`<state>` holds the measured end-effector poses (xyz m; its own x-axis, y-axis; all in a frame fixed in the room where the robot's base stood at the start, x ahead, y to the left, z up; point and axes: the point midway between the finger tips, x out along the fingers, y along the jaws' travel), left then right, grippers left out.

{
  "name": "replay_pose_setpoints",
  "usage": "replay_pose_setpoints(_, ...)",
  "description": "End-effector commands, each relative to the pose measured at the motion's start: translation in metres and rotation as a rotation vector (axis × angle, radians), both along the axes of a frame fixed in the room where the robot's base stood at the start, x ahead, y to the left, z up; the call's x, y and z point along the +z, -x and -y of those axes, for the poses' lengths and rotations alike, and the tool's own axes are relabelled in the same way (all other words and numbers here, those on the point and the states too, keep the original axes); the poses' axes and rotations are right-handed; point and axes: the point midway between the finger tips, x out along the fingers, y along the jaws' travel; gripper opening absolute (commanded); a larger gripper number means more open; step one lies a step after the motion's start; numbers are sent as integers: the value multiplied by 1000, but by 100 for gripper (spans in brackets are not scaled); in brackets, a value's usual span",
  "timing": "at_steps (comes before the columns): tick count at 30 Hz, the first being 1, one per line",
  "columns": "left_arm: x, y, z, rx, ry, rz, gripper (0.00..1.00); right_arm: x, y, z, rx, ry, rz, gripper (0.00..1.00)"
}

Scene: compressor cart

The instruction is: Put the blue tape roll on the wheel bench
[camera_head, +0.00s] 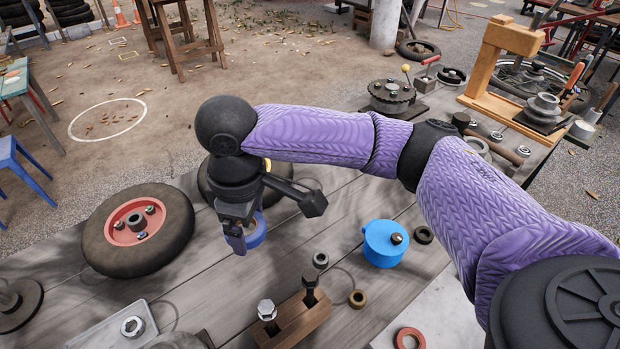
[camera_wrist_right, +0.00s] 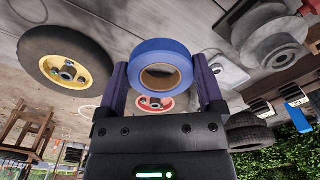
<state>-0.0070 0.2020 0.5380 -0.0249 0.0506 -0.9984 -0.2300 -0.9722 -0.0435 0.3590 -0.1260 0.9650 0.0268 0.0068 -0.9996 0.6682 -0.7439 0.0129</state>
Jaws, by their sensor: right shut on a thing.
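The blue tape roll (camera_head: 257,232) is in my right gripper (camera_head: 243,236), which is shut on it. In the right wrist view the roll (camera_wrist_right: 151,48) sits between the two fingers of the gripper (camera_wrist_right: 163,75), its hole facing the camera. The wheel bench, a grey plank top (camera_head: 335,205), lies beneath the gripper. The roll appears above the planks; whether it touches them I cannot tell. A red-hubbed wheel (camera_head: 137,231) lies on the bench to the left. A yellow-hubbed wheel (camera_wrist_right: 67,68) is partly hidden behind my wrist in the head view. My left gripper is not seen.
A blue round pot-like part (camera_head: 385,243) stands right of the gripper. A wooden block with bolts (camera_head: 292,322) is at the front, with rings and nuts near it. A metal plate with a nut (camera_head: 122,330) lies front left. Bare planks show between these.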

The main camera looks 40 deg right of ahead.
Motion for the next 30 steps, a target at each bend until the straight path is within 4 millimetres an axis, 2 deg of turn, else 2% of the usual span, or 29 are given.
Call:
replay_pose_setpoints(1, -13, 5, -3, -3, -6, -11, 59, -18, -6, -2, 114, 1, -3, 29)
replay_pose_setpoints(3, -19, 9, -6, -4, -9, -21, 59, -30, -13, -5, 317, 6, -1, 29)
replay_pose_setpoints(9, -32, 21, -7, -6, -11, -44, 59, -61, -31, -11, 890, 19, -11, 29)
replay_pose_setpoints(13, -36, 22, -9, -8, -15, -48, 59, -73, -37, -14, 1147, 20, -19, 29)
replay_pose_setpoints(16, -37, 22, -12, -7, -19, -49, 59, -77, -39, -14, 1242, 22, -24, 29)
replay_pose_setpoints(21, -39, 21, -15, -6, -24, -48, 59, -82, -39, -14, 1269, 22, -25, 29)
replay_pose_setpoints(30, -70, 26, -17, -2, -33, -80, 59, -146, -38, -14, 1268, 20, -28, 29)
